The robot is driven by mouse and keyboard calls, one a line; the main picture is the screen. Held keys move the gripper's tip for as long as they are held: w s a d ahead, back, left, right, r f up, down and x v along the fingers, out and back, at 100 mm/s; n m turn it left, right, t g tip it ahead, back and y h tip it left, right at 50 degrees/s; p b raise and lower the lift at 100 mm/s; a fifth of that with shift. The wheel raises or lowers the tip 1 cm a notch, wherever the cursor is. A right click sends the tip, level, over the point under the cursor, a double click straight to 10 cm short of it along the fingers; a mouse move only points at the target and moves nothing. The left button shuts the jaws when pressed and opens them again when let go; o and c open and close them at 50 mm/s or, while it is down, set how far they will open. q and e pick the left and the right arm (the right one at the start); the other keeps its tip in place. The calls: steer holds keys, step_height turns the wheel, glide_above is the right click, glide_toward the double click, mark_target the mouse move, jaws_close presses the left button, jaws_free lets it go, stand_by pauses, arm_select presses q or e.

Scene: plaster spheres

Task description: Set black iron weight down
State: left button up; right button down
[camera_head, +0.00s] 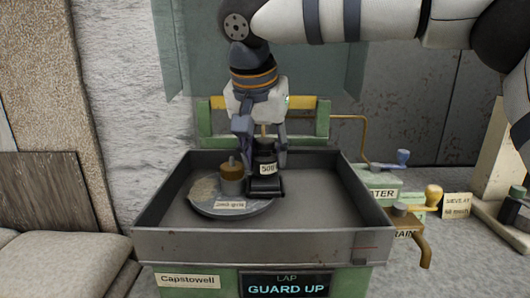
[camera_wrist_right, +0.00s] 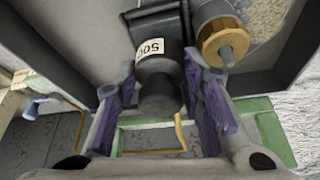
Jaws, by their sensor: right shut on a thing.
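The black iron weight (camera_head: 265,172) with a pale label is between the fingers of my right gripper (camera_head: 262,150), inside the dark tray of the lap machine (camera_head: 320,200). My right gripper is shut on it from above. In the right wrist view, the weight (camera_wrist_right: 158,70) sits between the purple-padded fingers (camera_wrist_right: 165,110), its label reading about "500". The weight is at the right edge of a round grey plate (camera_head: 225,209). I cannot tell whether its underside touches anything. My left gripper is not in view.
A brass-topped cylinder (camera_head: 231,176) stands on the plate, close left of the weight; it also shows in the right wrist view (camera_wrist_right: 220,40). The tray's right side is bare.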

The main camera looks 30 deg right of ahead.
steer(key=shift+f, duration=0.5)
steer(key=c, duration=1)
jaws_free()
steer(key=shift+f, duration=0.1)
steer(key=shift+r, duration=2)
